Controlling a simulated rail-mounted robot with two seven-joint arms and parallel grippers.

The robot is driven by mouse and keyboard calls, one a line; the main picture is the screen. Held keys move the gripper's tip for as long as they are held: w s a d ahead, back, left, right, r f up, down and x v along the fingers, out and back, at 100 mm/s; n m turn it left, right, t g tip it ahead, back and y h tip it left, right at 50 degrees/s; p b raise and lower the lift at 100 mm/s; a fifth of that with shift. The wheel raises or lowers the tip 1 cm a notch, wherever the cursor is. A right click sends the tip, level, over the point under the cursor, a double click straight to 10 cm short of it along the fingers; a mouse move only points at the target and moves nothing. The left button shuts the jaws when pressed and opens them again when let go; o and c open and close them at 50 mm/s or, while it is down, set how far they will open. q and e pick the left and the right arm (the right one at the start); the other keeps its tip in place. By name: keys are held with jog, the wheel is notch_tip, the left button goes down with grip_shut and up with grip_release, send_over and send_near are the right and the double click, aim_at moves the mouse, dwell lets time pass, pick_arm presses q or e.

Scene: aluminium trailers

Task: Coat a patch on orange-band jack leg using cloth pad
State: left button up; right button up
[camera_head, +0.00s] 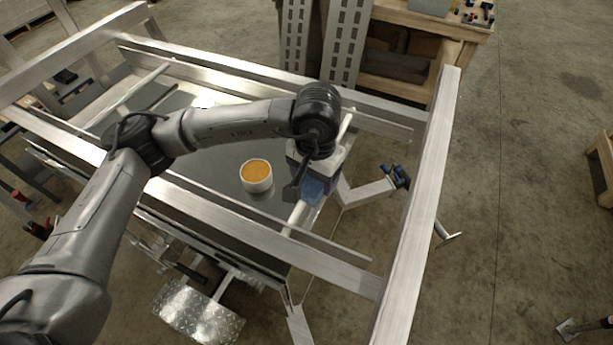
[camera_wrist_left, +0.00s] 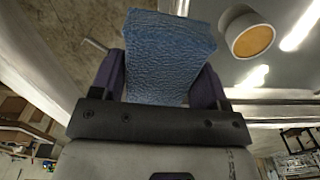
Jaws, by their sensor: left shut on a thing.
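My left gripper (camera_head: 304,188) is shut on a blue cloth pad (camera_head: 314,190), over the right part of the trailer frame. In the left wrist view the rough-faced pad (camera_wrist_left: 168,50) sits between the two dark fingers of the gripper (camera_wrist_left: 160,78). A white cup (camera_head: 257,184) with orange contents stands upright on the grey panel, left of the gripper and apart from it. It also shows in the left wrist view (camera_wrist_left: 250,36). A metal leg with a foot (camera_head: 446,236) sticks out at the right of the frame; I see no orange band. My right gripper is out of view.
Aluminium rails (camera_head: 425,200) surround the grey panel (camera_head: 215,165). A blue-handled part (camera_head: 397,177) sits by the right rail. A wooden bench (camera_head: 440,30) with tools is at the back. Another metal foot (camera_head: 583,326) is at bottom right. The concrete floor at right is mostly clear.

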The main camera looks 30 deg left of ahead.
pick_arm(q)
jog(key=shift+s+f+p, duration=0.1)
jog(key=shift+s+p, duration=0.05)
jog(key=shift+p, duration=0.25)
jog(key=s+a+f+n+p, duration=0.1)
jog(key=s+p, duration=0.1)
jog(key=p, duration=0.2)
jog(key=s+a+f+p, duration=0.1)
jog(key=s+a+p, duration=0.1)
jog(key=p, duration=0.2)
jog(key=s+a+f+n+p, duration=0.1)
jog(key=s+a+f+p, duration=0.1)
jog(key=p, duration=0.2)
jog(key=shift+s+a+n+p, duration=0.15)
jog(key=shift+s+n+p, duration=0.1)
jog(key=shift+n+p, duration=0.05)
jog(key=w+a+f+n+p, duration=0.2)
jog(key=a+n+p, duration=0.1)
jog(key=a, duration=0.4)
jog(key=n, duration=0.3)
send_near(256, 171)
jog(key=shift+s+d+f, duration=0.15)
jog(key=shift+s, duration=0.35)
jog(key=shift+w+a, duration=0.2)
jog(key=shift+a, duration=0.05)
jog(key=shift+w+f, duration=0.15)
jog(key=shift+w, duration=0.15)
jog(key=shift+f+b, duration=1.65)
jog(key=shift+f, duration=1.25)
